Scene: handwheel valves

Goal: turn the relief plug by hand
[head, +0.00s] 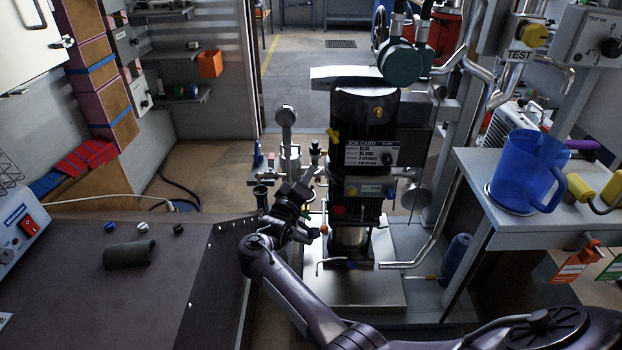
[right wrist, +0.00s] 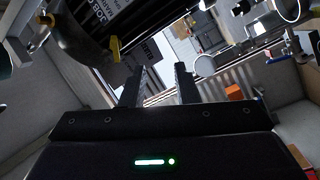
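A black upright cylinder unit (head: 364,120) with a job card (head: 371,153) stands in the middle of the head view. I cannot tell which fitting is the relief plug. My right gripper (head: 305,185) is just left of the unit's lower part. In the right wrist view its two fingers (right wrist: 162,86) stand apart with nothing seen between them. A yellow fitting (right wrist: 114,49) shows left of the fingers there. My left gripper is not in view.
A dark bench (head: 120,290) fills the lower left, with a black tube (head: 129,254) on it. A grey side table (head: 478,180) with a blue jug (head: 522,172) stands at right. Pipes and a round-ended lever (head: 286,118) crowd the unit.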

